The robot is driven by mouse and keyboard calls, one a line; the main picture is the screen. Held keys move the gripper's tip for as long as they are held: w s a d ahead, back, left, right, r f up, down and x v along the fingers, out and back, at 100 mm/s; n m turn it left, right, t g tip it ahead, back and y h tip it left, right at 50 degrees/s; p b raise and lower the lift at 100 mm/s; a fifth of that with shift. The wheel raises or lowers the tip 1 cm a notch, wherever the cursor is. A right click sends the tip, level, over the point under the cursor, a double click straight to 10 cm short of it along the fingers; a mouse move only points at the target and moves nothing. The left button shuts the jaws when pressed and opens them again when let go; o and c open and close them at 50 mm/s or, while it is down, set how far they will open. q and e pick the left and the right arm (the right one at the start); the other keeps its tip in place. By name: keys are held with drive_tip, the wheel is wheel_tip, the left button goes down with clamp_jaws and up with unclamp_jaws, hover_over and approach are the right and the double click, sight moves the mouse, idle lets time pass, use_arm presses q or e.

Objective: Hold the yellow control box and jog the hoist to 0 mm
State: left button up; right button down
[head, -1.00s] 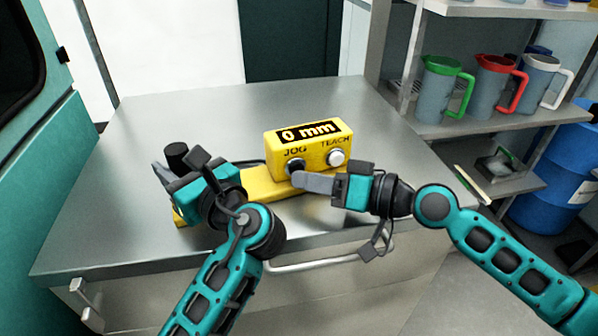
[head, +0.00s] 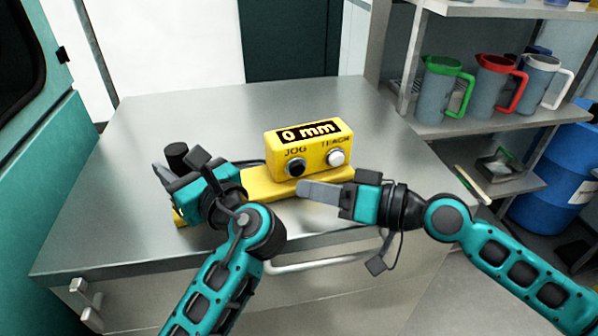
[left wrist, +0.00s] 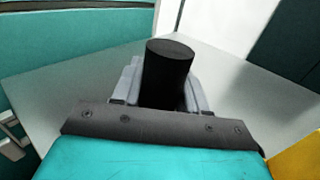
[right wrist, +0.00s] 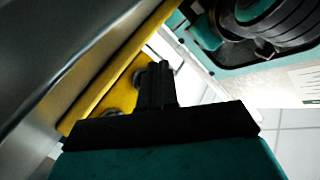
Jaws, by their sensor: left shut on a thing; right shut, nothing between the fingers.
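The yellow control box (head: 302,148) stands on the steel table. Its display reads "0 mm". Below the display are a black JOG button (head: 295,168) and a white TEACH button (head: 336,158). A yellow base (head: 262,184) extends left from the box to a black upright post (head: 177,157). My left gripper (head: 170,178) is shut on the black post, which also shows between its fingers in the left wrist view (left wrist: 168,72). My right gripper (head: 302,190) is shut and empty, just in front of the box and apart from the JOG button.
The steel table (head: 220,115) is clear behind the box. A shelf at the right holds a green-lidded jug (head: 440,92), a red-lidded jug (head: 492,88) and a white-lidded jug (head: 536,84). A blue barrel (head: 550,185) stands at the far right.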

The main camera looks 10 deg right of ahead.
drive_tip(key=shift+s+d, duration=0.2)
drive_tip(key=shift+s, duration=1)
drive_tip(key=shift+s+d, duration=0.15)
drive_tip(key=shift+s, duration=1.05)
use_arm(q)
drive_tip(key=o, duration=1)
drive_tip(key=shift+c, duration=0.2)
drive_tip(key=shift+s+d, duration=0.1)
